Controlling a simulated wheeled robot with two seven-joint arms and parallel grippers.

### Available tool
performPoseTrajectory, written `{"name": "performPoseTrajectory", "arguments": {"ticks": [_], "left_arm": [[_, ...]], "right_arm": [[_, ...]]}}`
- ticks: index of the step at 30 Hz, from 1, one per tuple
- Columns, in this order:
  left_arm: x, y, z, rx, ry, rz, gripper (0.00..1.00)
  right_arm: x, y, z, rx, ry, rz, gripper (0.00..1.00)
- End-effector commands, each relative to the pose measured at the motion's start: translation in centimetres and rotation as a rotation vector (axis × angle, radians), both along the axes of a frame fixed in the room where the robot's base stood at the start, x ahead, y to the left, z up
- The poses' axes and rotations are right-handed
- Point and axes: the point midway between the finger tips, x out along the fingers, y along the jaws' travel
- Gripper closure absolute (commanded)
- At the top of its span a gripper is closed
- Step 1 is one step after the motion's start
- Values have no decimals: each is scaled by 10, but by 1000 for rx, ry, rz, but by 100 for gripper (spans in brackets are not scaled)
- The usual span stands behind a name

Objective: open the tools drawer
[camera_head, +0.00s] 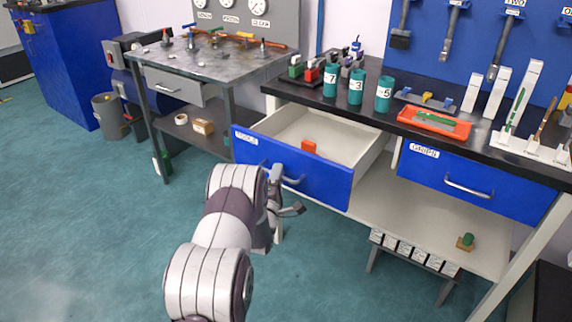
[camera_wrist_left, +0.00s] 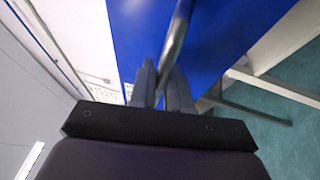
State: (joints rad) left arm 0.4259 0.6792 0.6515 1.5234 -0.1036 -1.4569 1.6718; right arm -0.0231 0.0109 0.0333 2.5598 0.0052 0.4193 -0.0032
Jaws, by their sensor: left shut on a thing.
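The tools drawer (camera_head: 322,176) has a blue front and a white inside, and it stands pulled out from the bench in the head view. A small orange-red block (camera_head: 308,147) is in it. My left gripper (camera_head: 276,180) is at the drawer's metal handle (camera_head: 293,181). In the left wrist view, the fingers (camera_wrist_left: 163,88) are shut on the handle bar (camera_wrist_left: 177,40), with the blue drawer front (camera_wrist_left: 225,30) behind it. My left forearm hides part of the floor below the drawer. My right gripper is in neither view.
The black bench top (camera_head: 390,118) holds green numbered cups, an orange tray (camera_head: 434,123) and white stands. A grey metal table (camera_head: 215,65) stands at the left. Green floor (camera_head: 90,200) is clear in front.

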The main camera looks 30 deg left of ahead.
Motion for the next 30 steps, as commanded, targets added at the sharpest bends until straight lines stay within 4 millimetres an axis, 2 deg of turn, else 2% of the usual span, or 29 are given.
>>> {"name": "performPoseTrajectory", "arguments": {"ticks": [3,9,15,25,26,27,30], "left_arm": [[-19,2,1,-1,4,1,100],[-39,3,0,-1,3,0,100],[-47,3,0,1,1,0,100],[-47,3,-1,1,1,-1,100],[-47,3,-1,1,1,-1,76],[-47,3,-1,1,1,-1,63],[-47,3,-1,1,1,-1,62]], "right_arm": [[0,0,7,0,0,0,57],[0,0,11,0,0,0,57],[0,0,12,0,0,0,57],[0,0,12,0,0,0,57],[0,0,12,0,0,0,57],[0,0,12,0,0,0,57],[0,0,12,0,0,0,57]]}}
